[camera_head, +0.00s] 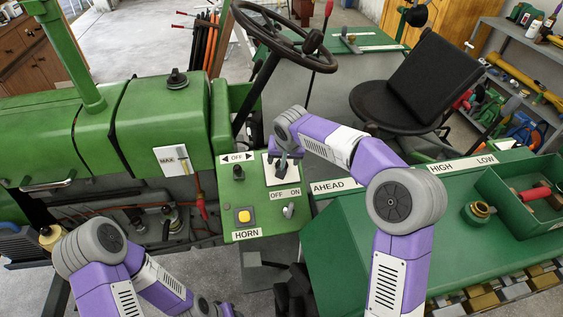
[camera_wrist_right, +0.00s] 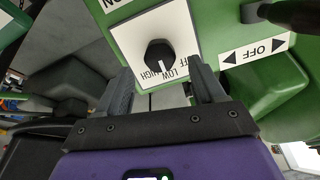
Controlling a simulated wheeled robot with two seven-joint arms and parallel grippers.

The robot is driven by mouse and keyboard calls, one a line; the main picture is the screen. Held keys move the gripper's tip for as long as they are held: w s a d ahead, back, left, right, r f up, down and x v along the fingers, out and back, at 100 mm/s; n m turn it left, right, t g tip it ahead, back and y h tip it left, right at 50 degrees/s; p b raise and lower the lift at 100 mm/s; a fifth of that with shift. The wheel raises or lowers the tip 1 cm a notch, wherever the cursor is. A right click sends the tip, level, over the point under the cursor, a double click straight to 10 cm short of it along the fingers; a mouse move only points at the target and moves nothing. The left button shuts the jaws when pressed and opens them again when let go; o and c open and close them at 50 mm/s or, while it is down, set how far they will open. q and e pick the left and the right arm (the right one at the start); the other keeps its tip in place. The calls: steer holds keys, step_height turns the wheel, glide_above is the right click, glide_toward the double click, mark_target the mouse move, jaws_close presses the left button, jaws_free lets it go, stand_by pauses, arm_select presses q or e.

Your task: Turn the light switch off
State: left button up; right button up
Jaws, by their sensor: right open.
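A green control panel (camera_head: 239,193) on the tractor carries a white plate (camera_head: 272,178). In the right wrist view the plate (camera_wrist_right: 128,40) holds a black rotary knob (camera_wrist_right: 160,55) labelled OFF, LOW and HIGH. The knob's white mark points toward the LOW and HIGH lettering; which one exactly I cannot tell. A small lever (camera_head: 288,210) stands by an OFF/ON label. My right gripper (camera_head: 284,166) is open over the plate, partly hiding it. In the wrist view its fingers (camera_wrist_right: 161,76) stand apart on either side of the knob's near end.
A yellow HORN button (camera_head: 244,216) and a black knob (camera_head: 238,172) under an OFF label sit on the same panel. The steering wheel (camera_head: 285,38) rises above it. A green fender with AHEAD (camera_head: 334,187) and HIGH/LOW labels lies right, bearing an open tray (camera_head: 510,211).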

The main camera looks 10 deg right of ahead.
steer(key=x, duration=0.4)
steer(key=c, duration=1.1)
steer(key=shift+o, duration=0.2)
steer(key=shift+n, duration=0.3)
steer(key=n, duration=0.4)
steer(key=shift+a+p, duration=0.1)
steer(key=shift+p, duration=0.2)
steer(key=shift+n+h, duration=0.4)
steer(key=shift+n, duration=1.6)
